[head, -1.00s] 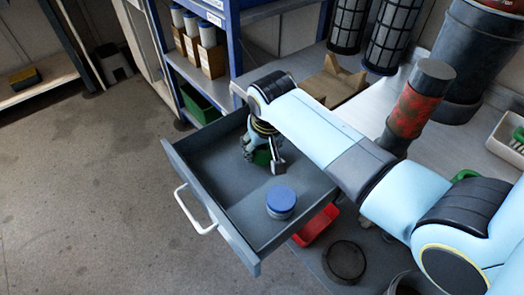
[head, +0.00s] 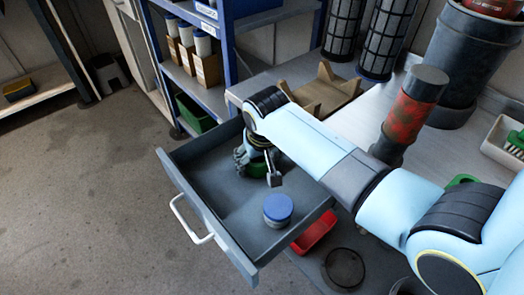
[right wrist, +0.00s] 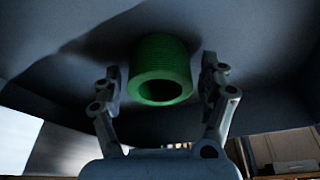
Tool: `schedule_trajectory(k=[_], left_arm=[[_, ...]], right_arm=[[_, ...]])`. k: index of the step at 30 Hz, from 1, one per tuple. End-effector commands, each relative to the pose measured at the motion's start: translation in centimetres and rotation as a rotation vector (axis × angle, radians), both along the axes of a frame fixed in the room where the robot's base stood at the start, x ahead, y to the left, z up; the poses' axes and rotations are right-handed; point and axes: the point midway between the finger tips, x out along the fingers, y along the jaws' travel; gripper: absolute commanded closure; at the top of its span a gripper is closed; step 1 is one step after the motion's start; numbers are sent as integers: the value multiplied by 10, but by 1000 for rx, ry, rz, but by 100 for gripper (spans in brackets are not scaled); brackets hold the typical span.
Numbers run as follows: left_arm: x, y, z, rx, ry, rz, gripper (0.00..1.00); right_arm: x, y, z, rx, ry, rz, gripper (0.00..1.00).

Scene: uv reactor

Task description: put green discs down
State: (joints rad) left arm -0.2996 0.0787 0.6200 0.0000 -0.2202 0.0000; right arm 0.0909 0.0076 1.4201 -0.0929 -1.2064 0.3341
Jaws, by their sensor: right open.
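The green discs (right wrist: 160,70) show in the right wrist view as a ribbed stack with a round hole, between the fingers of my right gripper (right wrist: 163,85). The fingers are open, with a gap on each side of the stack. In the head view the green stack (head: 257,166) is mostly hidden by my right gripper (head: 258,170), which reaches down into the open grey drawer (head: 227,212). A stack of blue discs (head: 278,208) stands in the drawer, nearer its front. My left gripper is not in view.
The drawer has a white handle (head: 190,220). A red bin (head: 315,232) and a dark ring (head: 343,268) lie right of the drawer. A red and black cylinder (head: 410,112) and a wooden cradle (head: 322,92) stand on the bench. The drawer's left part is clear.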

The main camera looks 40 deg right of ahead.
Motion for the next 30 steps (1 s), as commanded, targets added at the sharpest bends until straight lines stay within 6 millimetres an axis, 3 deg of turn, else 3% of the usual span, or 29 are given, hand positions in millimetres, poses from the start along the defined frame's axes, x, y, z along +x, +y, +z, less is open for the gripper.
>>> schedule_trajectory(k=[6, 12, 18, 24, 30], left_arm=[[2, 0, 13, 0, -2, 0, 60], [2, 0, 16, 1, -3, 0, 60], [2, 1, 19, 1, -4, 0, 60], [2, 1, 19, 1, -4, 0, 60], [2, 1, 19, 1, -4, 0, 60]], right_arm=[[-8, 3, 35, 0, -4, -1, 23], [-62, 22, 29, 3, 3, 0, 23], [-101, 34, 29, 2, 2, -1, 23], [-120, 40, 29, 1, 0, 0, 23], [-122, 41, 29, 0, -1, 0, 23]])
